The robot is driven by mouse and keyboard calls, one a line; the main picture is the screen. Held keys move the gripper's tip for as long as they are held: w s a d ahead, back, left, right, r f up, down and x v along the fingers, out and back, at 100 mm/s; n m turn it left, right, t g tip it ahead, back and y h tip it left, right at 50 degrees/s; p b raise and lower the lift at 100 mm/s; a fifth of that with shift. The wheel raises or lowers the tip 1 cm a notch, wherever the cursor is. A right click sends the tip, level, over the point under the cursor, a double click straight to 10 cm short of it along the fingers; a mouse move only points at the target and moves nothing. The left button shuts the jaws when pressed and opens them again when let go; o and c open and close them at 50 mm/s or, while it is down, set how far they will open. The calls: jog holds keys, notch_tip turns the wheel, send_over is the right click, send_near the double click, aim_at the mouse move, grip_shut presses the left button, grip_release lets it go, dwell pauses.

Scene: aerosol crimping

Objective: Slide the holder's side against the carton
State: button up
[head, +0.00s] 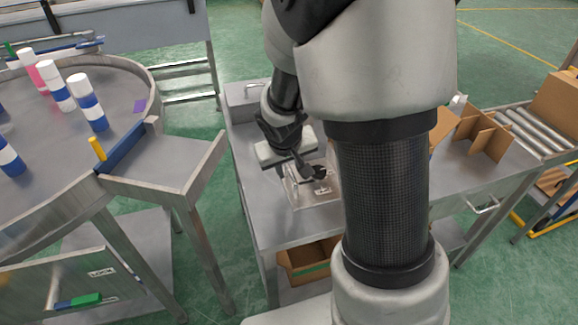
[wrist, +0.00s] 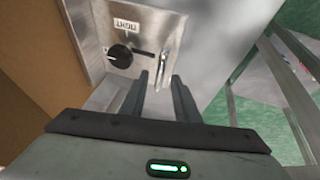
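My gripper (head: 297,165) is over the near left part of the steel table. In the wrist view its two dark fingers (wrist: 160,97) are apart, with no object visibly clamped between them. Past the fingertips is a shiny steel unit (wrist: 110,43) with a black knob, a slot and a label; it also shows in the head view (head: 305,197). I cannot tell whether this unit is the holder, and no other holder is clear. A brown surface (wrist: 30,65) fills the wrist view's left edge.
A round steel table (head: 110,75) at left carries several blue-and-white cans. A roller conveyor (head: 530,130) with another cardboard box (head: 560,100) is at far right. An open cardboard box (head: 305,270) sits under the steel table (head: 275,230), whose front left edge is clear.

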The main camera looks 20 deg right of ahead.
jog(key=p+v, duration=0.3)
jog(key=v, duration=1.4)
jog(key=shift+r+p, duration=0.25)
jog(key=shift+p, duration=0.15)
jog(key=shift+s, duration=0.1)
jog(key=s+r+t+y, duration=0.1)
jog(key=s+r, duration=0.3)
jog(key=s, duration=0.3)
jog(key=s+r+y, duration=0.1)
jog(key=s+r, duration=0.3)
jog(key=s, duration=0.3)
notch_tip(320, 180, up, 15)
jog(key=p, duration=1.5)
jog(key=shift+a, duration=0.3)
jog(key=shift+d, duration=0.1)
